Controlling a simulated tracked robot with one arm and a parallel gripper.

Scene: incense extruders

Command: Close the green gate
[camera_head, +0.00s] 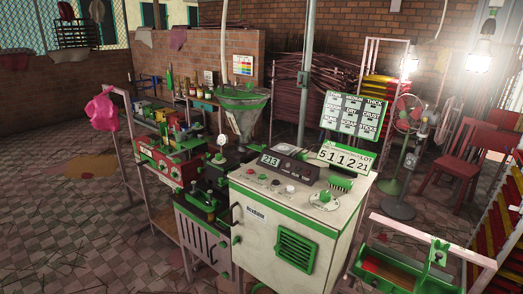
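No part is plainly marked as the green gate, and I cannot tell whether any gate is open or closed. A grey hopper (242,118) with a green rim stands behind the machines in the middle. A white machine cabinet (255,233) in front has a green louvred panel (296,250), green trim and a green dial (323,199). At the lower right, a pink-framed trough (393,272) with green sides carries an upright green piece (438,252). My gripper does not show in this view.
A red machine box (168,163) and a bench of bottles stand left of the cabinet. A fan (405,115), red chairs (465,150) and a rack of coloured trays stand at the right. The tiled floor (60,190) at the left is mostly open, with scattered sticks.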

